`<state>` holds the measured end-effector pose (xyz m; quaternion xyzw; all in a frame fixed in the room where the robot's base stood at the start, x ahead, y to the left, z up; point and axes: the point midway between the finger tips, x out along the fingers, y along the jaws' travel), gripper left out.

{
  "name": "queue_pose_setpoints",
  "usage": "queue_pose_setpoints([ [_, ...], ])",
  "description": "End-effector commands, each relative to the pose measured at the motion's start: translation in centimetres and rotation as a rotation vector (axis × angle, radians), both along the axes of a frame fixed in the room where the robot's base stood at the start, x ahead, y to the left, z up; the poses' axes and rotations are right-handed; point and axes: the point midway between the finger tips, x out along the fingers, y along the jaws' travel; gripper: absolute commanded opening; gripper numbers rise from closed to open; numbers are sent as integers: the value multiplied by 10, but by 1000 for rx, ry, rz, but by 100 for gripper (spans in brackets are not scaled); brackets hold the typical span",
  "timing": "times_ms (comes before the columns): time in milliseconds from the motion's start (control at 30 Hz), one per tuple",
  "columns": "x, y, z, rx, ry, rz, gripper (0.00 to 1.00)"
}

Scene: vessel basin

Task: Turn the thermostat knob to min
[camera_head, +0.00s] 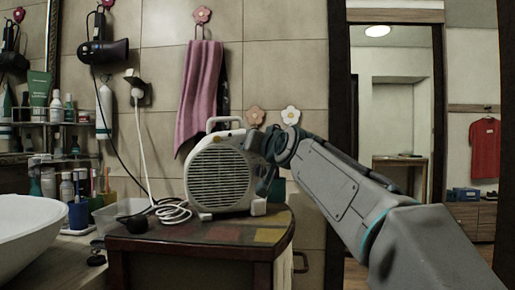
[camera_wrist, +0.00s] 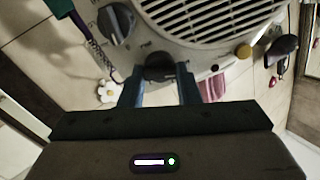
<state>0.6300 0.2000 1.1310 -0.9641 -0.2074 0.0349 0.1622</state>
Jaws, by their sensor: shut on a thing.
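A cream fan heater (camera_head: 220,178) with a round grille stands on a small wooden table in the head view. In the wrist view its housing (camera_wrist: 207,48) fills the top. A dark knob (camera_wrist: 160,70) on the heater sits between the two blue fingers of my gripper (camera_wrist: 160,84), which is shut on it. A second, grey knob (camera_wrist: 116,22) lies to the left and is free. I cannot tell from the markings which knob is the thermostat, nor read the pointer setting. In the head view my gripper (camera_head: 264,172) is at the heater's right side, partly hidden.
A white basin (camera_head: 32,230) and shelves of bottles are at left. A pink towel (camera_head: 200,95) hangs behind the heater. A doorway (camera_head: 395,110) opens at right.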

Motion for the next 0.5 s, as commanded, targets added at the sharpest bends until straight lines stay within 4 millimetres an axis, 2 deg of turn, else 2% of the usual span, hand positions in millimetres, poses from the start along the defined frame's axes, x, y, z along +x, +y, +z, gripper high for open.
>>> queue_pose_setpoints([
  [33, 0, 0, -1, -2, 2, 0, 7],
  [67, 0, 0, -1, -2, 2, 0, 32],
  [133, 0, 0, -1, -2, 2, 0, 51],
  [500, -3, -2, 0, 0, 0, 0, 51],
])
